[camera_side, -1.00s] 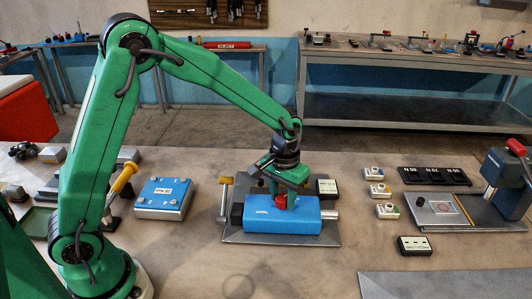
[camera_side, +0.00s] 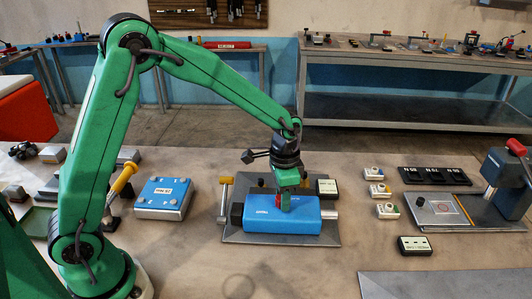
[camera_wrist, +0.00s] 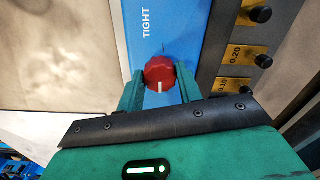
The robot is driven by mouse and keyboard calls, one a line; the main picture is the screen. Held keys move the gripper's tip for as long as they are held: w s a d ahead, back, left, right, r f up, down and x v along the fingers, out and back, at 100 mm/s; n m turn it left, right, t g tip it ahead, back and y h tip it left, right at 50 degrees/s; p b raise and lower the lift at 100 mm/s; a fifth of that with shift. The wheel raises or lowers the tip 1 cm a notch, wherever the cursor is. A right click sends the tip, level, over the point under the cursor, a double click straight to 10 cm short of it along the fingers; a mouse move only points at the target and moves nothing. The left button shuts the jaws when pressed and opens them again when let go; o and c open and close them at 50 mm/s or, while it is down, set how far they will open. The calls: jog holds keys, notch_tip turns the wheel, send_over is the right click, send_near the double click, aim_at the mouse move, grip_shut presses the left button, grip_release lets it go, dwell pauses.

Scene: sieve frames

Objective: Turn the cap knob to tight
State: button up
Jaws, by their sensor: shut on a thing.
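The red cap knob (camera_wrist: 159,72) sits on a blue block (camera_side: 265,226) that is clamped on a grey plate. My gripper (camera_side: 284,199) is above the block with its two green fingers on either side of the knob, shut on it. In the wrist view, a white pointer line on the knob points toward the bottom of the picture, toward my gripper's body. The word TIGHT (camera_wrist: 146,22) is printed on the blue face above and slightly left of the knob. In the side view, my fingers mostly hide the knob.
A yellow-topped clamp post (camera_side: 226,190) stands at the block's left. A blue box (camera_side: 163,197) lies farther left. Several small white blocks (camera_side: 380,190) and a dark label block (camera_side: 414,245) lie right. The wrist view shows a strip with yellow labels (camera_wrist: 240,55).

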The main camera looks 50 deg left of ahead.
jog(key=shift+r, duration=0.1)
dwell(0.3)
jog(key=o, duration=1)
notch_tip(320, 180, up, 8)
jog(key=shift+f, duration=0.25)
jog(key=shift+r, duration=0.15)
